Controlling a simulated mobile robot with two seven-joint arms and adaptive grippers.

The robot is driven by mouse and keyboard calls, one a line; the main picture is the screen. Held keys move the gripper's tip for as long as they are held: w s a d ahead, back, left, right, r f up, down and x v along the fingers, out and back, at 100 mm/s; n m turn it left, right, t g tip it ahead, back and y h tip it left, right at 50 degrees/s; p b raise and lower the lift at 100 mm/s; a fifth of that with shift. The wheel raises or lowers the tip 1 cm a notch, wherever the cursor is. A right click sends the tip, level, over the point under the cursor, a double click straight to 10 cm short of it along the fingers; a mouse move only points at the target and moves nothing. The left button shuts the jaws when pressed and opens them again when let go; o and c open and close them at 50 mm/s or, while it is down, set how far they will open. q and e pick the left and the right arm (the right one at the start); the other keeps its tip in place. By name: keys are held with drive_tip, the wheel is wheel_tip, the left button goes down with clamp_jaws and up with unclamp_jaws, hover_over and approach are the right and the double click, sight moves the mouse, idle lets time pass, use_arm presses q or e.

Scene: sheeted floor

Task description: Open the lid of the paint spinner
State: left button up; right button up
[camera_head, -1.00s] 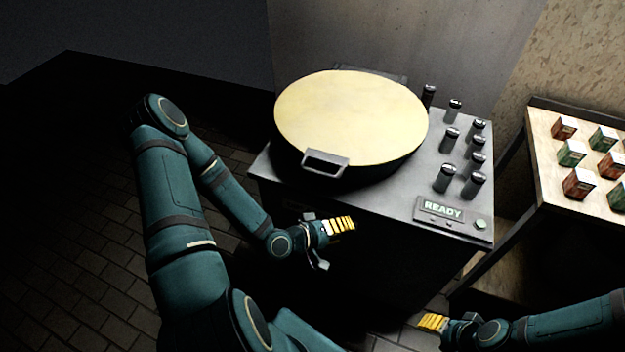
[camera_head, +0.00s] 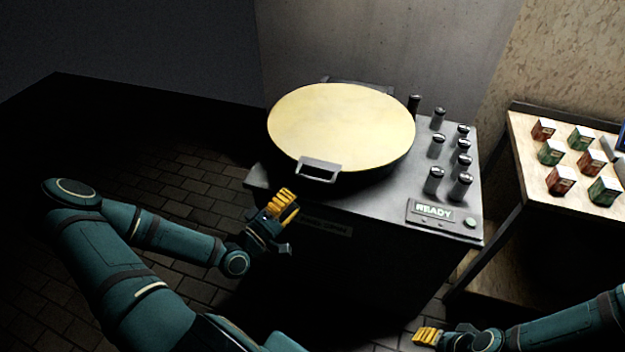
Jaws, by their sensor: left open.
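The paint spinner (camera_head: 395,205) is a dark metal cabinet with a round pale-yellow lid (camera_head: 340,125) on top. The lid lies flat and closed. Its grey handle (camera_head: 319,169) sticks out at the front edge. My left gripper (camera_head: 284,221) has yellow finger pads and is open and empty. It is in front of the cabinet's left front corner, below and left of the handle, and apart from it. My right gripper (camera_head: 425,337) is at the bottom edge, low and far from the lid; only its yellow pad shows clearly, and its jaw opening cannot be made out.
Several dark cylinders (camera_head: 436,181) stand on the spinner's right side. A READY display (camera_head: 434,211) and a round button (camera_head: 470,222) are at the front right. A table (camera_head: 526,195) with several red and green boxes stands at the right. Tiled floor at the left is clear.

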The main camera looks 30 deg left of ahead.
sight(313, 179)
use_arm(q)
drive_tip(key=x, duration=0.8)
drive_tip(key=shift+w+d, duration=0.1)
drive_tip(key=shift+w, duration=0.25)
clamp_jaws()
